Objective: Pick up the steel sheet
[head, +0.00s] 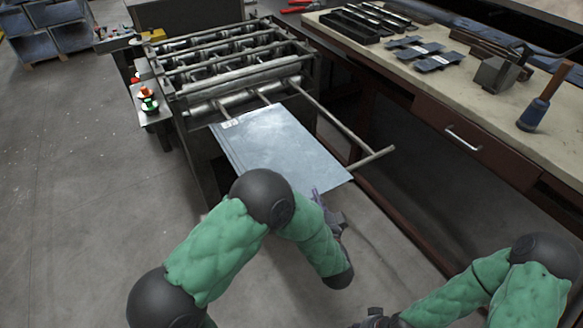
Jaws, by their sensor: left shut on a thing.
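The steel sheet (278,148) is a flat, pale grey-blue panel with a small label at its far left corner. It lies level at the front of the roller machine, its far edge close to the rollers. My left gripper (318,196) is at the sheet's near right edge, shut on it; my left arm partly hides the fingers and the sheet's near edge. My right gripper (376,318) is at the bottom edge of the head view, away from the sheet, mostly cut off, so its fingers cannot be made out.
The roller machine (232,65) stands behind the sheet, with a bar (345,128) sticking out along the right. A control box with buttons (148,100) is at its left. A workbench (440,92) with tools and metal parts runs along the right. Floor at left is clear.

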